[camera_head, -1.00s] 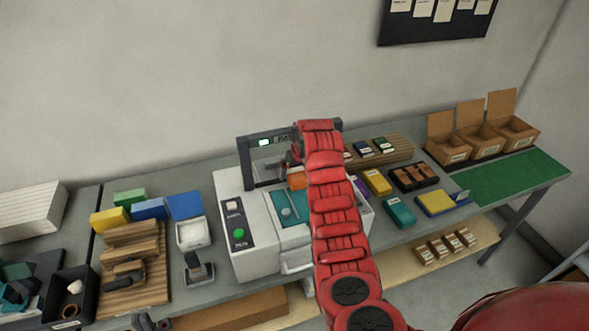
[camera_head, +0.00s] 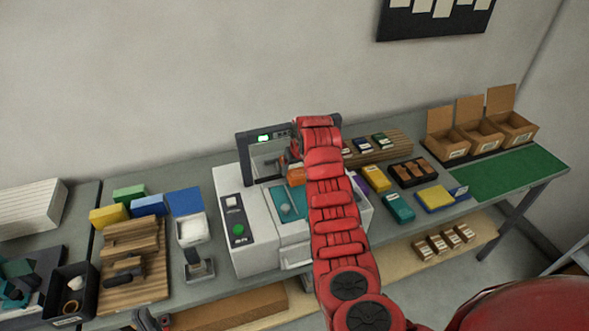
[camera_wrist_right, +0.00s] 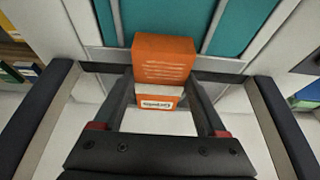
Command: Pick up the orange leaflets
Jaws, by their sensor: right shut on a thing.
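The orange leaflets (camera_wrist_right: 165,58) are a small block-like stack with a white-and-orange label on the near end. In the wrist view, my right gripper (camera_wrist_right: 161,80) is shut on them, one dark finger on each side. In the head view the leaflets (camera_head: 296,175) show as an orange patch beside my red right arm, which hides most of that gripper. They are at the grey-white machine (camera_head: 255,258) with the teal bed; whether they touch it I cannot tell. My left gripper (camera_head: 152,319) shows only partly at the bottom edge, and its opening is unclear.
The machine's dark arch (camera_head: 243,160) stands close around my right gripper. Yellow (camera_head: 376,178) and teal (camera_head: 398,208) packs lie to the right, with open cardboard boxes (camera_head: 440,148) beyond. A wooden rack (camera_head: 137,285) and a black bin (camera_head: 72,296) stand left. The green mat (camera_head: 510,175) is clear.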

